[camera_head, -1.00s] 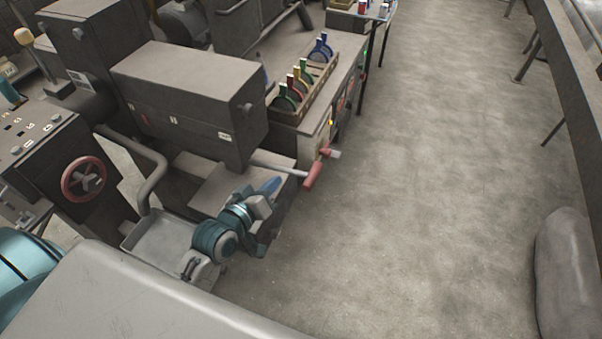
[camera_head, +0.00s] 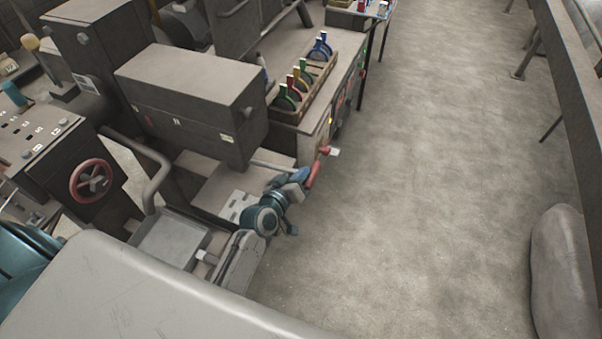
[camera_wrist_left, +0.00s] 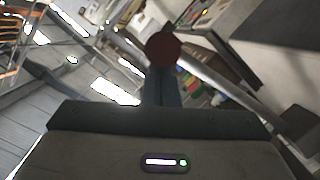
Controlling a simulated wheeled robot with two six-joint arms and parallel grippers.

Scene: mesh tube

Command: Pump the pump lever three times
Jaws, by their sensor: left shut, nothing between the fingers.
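The pump lever, as far as I can tell, is the bar with the red handle (camera_head: 314,172) sticking out from the front of the machine in the head view. Its lower end is close to my left gripper (camera_head: 302,176), which is shut and empty beside it. In the left wrist view a dark red round end (camera_wrist_left: 163,48) appears right at the tips of the shut fingers (camera_wrist_left: 161,85). I cannot tell whether they touch. The bar behind the handle is partly hidden. My right gripper is not in view.
A box-shaped grey machine (camera_head: 190,100) stands behind the lever. A rack of coloured levers (camera_head: 303,100) sits on the bench beyond. A red handwheel (camera_head: 92,181) is at the left. The concrete floor (camera_head: 430,180) at the right is open, with a grey sack-like object (camera_head: 563,270) at its edge.

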